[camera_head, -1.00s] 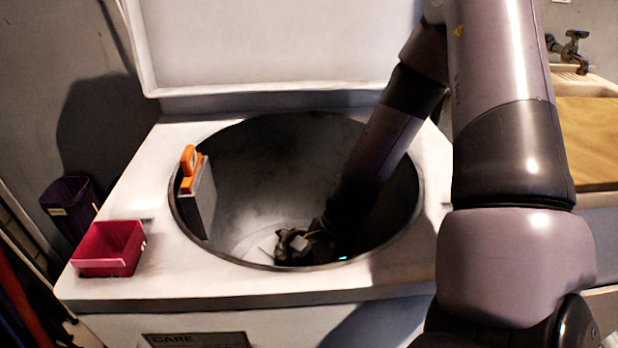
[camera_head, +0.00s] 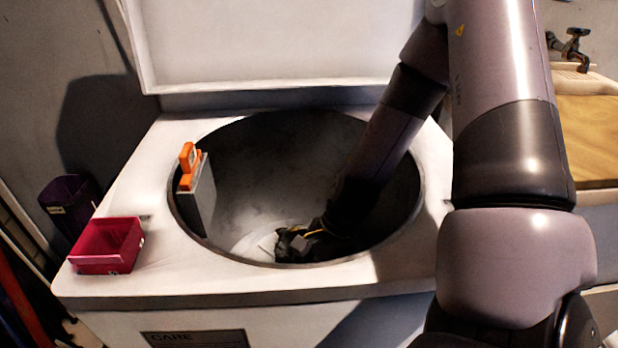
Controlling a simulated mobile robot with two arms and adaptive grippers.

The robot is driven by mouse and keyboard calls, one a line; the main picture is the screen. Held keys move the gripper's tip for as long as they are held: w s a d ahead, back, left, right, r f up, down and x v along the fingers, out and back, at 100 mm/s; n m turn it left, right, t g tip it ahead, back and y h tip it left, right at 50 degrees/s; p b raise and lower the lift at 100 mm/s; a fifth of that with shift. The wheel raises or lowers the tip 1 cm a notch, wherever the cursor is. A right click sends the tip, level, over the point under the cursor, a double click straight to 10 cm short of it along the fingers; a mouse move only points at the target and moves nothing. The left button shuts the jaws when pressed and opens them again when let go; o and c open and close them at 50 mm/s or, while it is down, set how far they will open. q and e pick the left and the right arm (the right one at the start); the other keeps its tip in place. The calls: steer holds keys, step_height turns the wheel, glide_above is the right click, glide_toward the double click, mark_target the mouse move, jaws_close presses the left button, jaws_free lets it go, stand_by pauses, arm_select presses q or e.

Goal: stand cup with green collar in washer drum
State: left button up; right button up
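The washer drum (camera_head: 260,160) is a round dark opening in the white washer top. My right arm comes in from the right and reaches down into it. My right gripper (camera_head: 285,240) is low in the drum, near the pale drum floor, and dark against the wall. I cannot make out whether its fingers are open or shut, or whether they hold anything. I cannot pick out a cup with a green collar; the gripper and the drum's front rim may hide it. My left gripper is out of view.
The washer lid (camera_head: 270,45) stands open at the back. A grey box with an orange clip (camera_head: 190,165) sits at the drum's left rim. A red tray (camera_head: 107,247) stands on the washer's left top. A purple bin (camera_head: 70,203) is beyond it, and a wooden board (camera_head: 590,140) lies at right.

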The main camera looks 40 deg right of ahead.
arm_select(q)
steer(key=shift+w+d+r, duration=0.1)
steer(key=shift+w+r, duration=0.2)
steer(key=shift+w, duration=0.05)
arm_select(e)
steer(key=shift+f, duration=0.1)
steer(key=o, duration=1)
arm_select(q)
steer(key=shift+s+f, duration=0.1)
arm_select(e)
steer(key=shift+o, duration=0.2)
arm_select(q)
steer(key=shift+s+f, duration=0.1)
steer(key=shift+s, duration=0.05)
